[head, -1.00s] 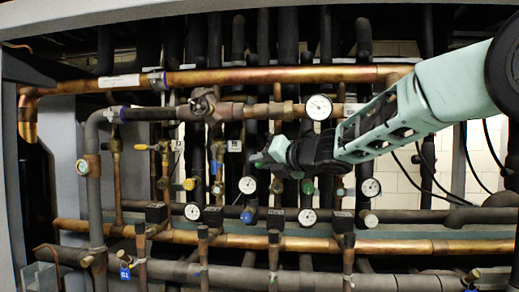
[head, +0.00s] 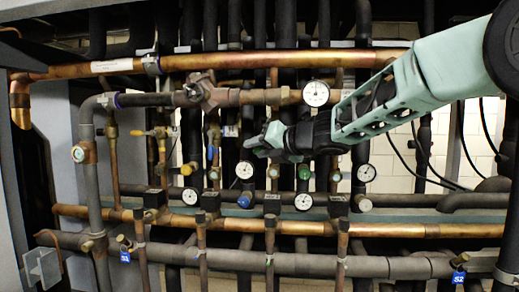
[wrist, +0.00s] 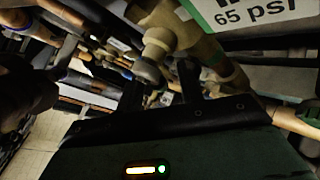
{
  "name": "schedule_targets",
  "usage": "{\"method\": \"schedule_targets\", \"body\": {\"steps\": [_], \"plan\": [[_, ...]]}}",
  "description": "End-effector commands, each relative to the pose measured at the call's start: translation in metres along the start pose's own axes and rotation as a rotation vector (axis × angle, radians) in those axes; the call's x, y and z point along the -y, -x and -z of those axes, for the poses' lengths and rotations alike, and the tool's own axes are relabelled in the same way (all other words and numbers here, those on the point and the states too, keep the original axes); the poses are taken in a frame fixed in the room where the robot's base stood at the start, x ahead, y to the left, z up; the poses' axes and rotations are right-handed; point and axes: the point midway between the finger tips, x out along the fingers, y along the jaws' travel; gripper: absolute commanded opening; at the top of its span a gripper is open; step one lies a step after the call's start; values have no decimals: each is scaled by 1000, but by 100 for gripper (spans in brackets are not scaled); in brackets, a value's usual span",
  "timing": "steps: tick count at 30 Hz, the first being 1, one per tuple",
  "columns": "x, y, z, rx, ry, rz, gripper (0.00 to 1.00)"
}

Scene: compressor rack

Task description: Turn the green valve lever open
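I cannot pick out a green lever for certain. A round green knob (head: 304,172) sits below and right of the gripper, apart from it in the picture. A small green part (wrist: 311,113) shows at the right edge of the wrist view. Pipes close behind my gripper are hidden by it.
Copper and dark pipes fill the rack. A blue lever (head: 211,152) and yellow lever (head: 138,133) are at left. A "65 psi" sign (wrist: 260,12) is close to the wrist camera.

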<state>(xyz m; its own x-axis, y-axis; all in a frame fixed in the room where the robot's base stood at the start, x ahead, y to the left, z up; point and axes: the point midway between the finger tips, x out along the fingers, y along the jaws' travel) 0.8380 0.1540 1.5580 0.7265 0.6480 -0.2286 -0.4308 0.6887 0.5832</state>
Motion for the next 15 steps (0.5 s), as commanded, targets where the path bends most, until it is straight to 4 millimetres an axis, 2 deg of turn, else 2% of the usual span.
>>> {"method": "schedule_targets", "body": {"steps": [5,8,11,15], "plan": [[0,3,0,1,0,-1,37],[1,12,2,3,1,-2,37],[3,28,3,5,1,-1,37],[7,60,9,4,1,-1,37]]}}
